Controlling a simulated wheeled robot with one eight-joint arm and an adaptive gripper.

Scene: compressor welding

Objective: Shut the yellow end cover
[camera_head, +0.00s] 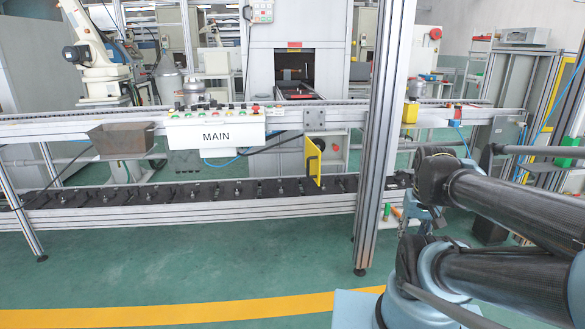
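The yellow end cover (314,163) is a thin upright plate just below the upper rail, right of the MAIN control box. My arm fills the lower right of the head view. The end of my arm, with what appears to be my gripper (431,218), is right of the silver post and well apart from the cover. It is small, dark and partly hidden by my arm links, so its fingers cannot be made out.
A silver upright post (376,140) stands between my arm and the cover. The MAIN box (216,132) and a grey metal bin (122,138) hang on the upper rail. A lower conveyor (200,195) runs beneath. The green floor in front is clear.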

